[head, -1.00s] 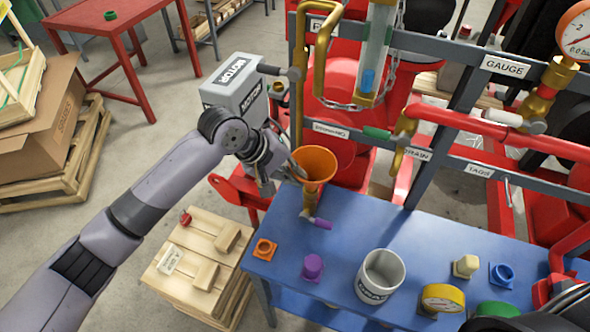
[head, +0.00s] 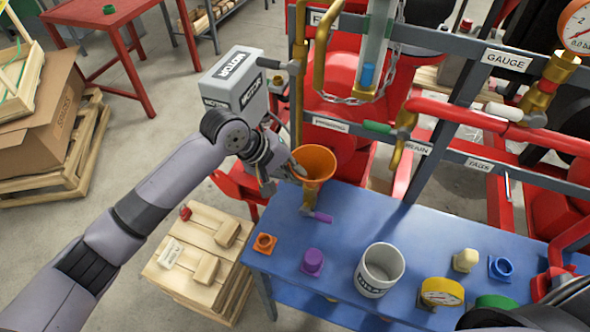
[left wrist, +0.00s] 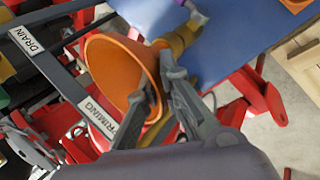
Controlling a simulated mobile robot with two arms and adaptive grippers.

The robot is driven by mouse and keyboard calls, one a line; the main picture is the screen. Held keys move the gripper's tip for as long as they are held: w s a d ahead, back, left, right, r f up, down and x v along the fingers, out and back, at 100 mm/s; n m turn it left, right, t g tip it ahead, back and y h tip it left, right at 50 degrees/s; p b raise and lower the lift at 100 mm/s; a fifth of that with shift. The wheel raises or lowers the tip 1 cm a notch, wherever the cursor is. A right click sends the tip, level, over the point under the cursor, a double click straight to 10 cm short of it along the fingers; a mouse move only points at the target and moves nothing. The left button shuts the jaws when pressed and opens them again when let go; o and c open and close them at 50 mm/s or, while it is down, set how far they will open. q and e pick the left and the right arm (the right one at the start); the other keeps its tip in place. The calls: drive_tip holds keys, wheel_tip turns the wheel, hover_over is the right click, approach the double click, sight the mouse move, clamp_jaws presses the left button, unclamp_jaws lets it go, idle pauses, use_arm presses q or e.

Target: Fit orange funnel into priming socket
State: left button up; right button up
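The orange funnel (head: 316,162) stands wide end up on top of a brass fitting (head: 308,198) with a purple-handled valve, at the back left of the blue bench. I take this fitting to be the priming socket; the funnel's lower end is hidden. My left gripper (head: 294,168) is at the funnel's left side, its fingers on the rim. In the left wrist view the funnel (left wrist: 112,72) has one finger over its bowl and one outside, with the wall between the fingertips (left wrist: 160,85).
A grey motor box (head: 236,82) stands behind my left wrist. Pipes and a labelled frame (head: 450,160) rise behind the bench.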

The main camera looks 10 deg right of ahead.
use_arm(q)
drive_tip(key=o, duration=0.5)
drive_tip(key=shift+r, duration=0.1)
